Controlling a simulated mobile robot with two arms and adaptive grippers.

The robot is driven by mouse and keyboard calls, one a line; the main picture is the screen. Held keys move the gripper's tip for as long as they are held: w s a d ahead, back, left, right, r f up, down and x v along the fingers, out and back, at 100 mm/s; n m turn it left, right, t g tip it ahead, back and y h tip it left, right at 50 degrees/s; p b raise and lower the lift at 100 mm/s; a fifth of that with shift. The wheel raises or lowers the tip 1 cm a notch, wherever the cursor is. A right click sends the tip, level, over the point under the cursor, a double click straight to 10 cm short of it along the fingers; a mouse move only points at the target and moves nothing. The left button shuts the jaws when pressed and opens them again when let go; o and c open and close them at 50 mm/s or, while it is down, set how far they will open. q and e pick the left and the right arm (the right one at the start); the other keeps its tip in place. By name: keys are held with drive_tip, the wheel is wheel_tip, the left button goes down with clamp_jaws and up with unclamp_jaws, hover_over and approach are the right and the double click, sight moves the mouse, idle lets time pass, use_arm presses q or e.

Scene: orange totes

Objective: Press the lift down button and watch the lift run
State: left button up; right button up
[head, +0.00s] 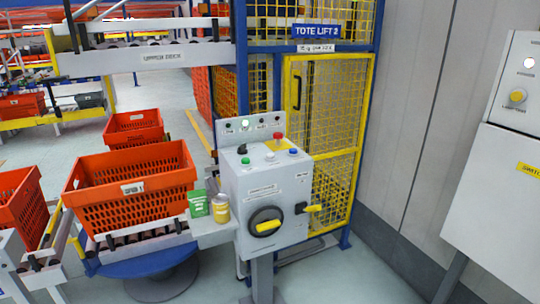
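A grey control box (264,198) stands on a post in the middle. The button labels are too small to read, so I cannot tell which is lift down. A row of small lamps is on the upright plate (250,127) behind; one glows green. The tote lift (331,110) is a yellow mesh cage in a blue frame, signed "TOTE LIFT 2". Neither gripper is in view.
An orange tote (127,206) sits on rollers left of the box. A green packet (198,203) and a yellow can (221,209) stand between them. A yellow-handled rotary switch (266,228) is on the box front. A grey cabinet (500,200) is at right. Floor in front is clear.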

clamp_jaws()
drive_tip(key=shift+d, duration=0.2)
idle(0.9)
